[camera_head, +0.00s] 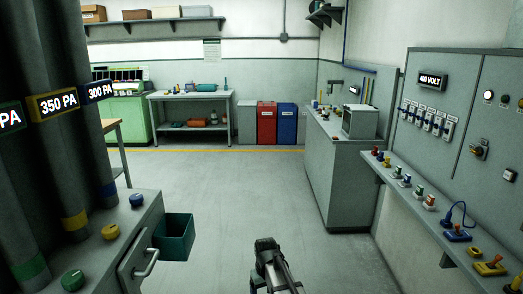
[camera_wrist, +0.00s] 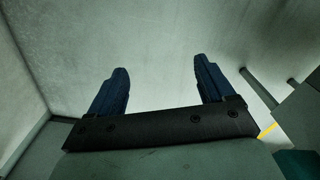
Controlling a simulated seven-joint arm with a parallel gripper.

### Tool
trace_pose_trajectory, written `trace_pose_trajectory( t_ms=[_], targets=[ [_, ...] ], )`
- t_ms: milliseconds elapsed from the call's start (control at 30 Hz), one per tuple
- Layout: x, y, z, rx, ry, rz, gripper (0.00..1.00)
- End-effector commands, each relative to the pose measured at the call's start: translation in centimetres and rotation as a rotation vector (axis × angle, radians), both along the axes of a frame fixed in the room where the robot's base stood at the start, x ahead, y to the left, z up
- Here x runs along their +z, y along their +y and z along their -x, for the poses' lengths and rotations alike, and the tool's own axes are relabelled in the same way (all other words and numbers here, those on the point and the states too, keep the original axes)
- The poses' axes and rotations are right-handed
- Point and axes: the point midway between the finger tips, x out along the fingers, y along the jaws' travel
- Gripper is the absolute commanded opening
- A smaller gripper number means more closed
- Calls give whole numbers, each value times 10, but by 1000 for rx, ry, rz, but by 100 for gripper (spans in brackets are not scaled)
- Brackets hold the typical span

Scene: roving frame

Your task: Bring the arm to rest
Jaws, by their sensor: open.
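My arm (camera_head: 272,262) shows at the bottom middle of the head view, over the grey floor. My gripper (camera_wrist: 157,80) shows in the wrist view with its two dark blue fingers wide apart. Nothing is between the fingers. A pale, plain surface lies beyond them. The fingertips cannot be made out in the head view.
At left are dark columns with pressure labels, a grey cabinet with a handle (camera_head: 147,263) and a green bin (camera_head: 175,237). At right are a 480 volt panel (camera_head: 432,80) and a shelf (camera_head: 430,217) with several coloured parts. The middle floor (camera_head: 235,195) is clear up to the back workbench (camera_head: 190,96).

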Motion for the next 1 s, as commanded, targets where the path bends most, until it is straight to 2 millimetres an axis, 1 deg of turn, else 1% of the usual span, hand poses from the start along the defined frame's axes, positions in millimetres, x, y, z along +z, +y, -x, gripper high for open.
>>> trace_pose_trajectory(
  t_ms=[33,100,200,300,500,567,633,767,867,1000],
  targets=[
    [-15,-29,26,-52,4,1,82],
    [-32,-58,46,-113,4,1,82],
    [-50,-89,72,-187,3,0,82],
    [-63,-114,95,-249,2,0,82],
    [-82,-151,138,-353,1,0,82],
    [-86,-160,150,-383,0,-1,82],
    [-98,-157,151,-377,21,3,82],
    [-116,-157,166,-375,59,11,82],
    [-131,-157,180,-375,92,17,82],
    [-156,-157,205,-374,148,27,82]
  ],
)
